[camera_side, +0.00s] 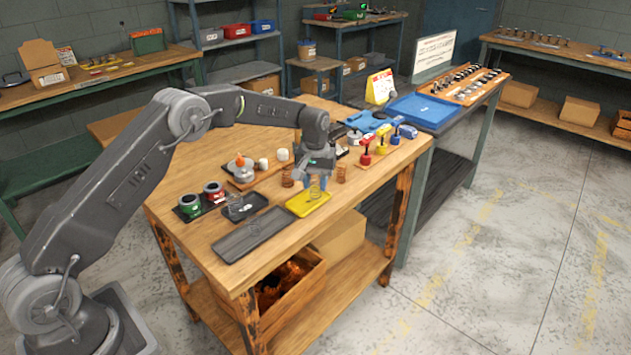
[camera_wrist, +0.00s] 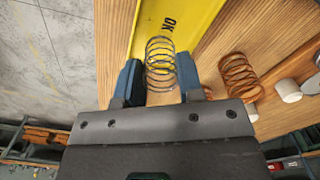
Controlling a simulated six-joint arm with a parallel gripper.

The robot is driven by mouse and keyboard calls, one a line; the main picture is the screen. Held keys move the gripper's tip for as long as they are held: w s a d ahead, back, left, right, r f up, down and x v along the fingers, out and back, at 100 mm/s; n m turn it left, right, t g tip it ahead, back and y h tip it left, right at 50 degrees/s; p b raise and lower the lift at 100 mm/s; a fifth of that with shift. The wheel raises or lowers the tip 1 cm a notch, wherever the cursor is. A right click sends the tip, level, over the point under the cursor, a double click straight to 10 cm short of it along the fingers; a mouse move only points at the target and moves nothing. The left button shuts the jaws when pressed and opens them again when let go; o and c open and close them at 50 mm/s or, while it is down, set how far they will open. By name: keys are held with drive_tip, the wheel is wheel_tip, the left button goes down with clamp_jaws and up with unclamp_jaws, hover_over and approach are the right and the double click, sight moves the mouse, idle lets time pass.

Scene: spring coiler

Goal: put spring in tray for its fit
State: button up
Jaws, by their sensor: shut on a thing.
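My gripper (camera_side: 317,181) is shut on a silver wire spring (camera_wrist: 160,60), which stands between its two blue fingers in the wrist view. In the side view the spring (camera_side: 316,191) shows faintly below the fingers, over the yellow tray (camera_side: 306,208). The yellow tray also fills the area behind the spring in the wrist view (camera_wrist: 188,22), with "OK" printed on it. I cannot tell whether the spring touches the tray. A long dark tray (camera_side: 238,243) and a smaller dark tray (camera_side: 262,203) lie to the left; a pale coil seems to stand in the smaller one.
Copper-coloured springs stand on both sides of my gripper, one at the left (camera_side: 287,177) and one at the right (camera_side: 341,173). Red, yellow and blue tools (camera_side: 381,142) stand at the back right. Bare wood lies along the front edge.

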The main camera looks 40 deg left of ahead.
drive_tip(key=shift+f, duration=0.15)
drive_tip(key=o, duration=1.1)
drive_tip(key=shift+r, duration=4.55)
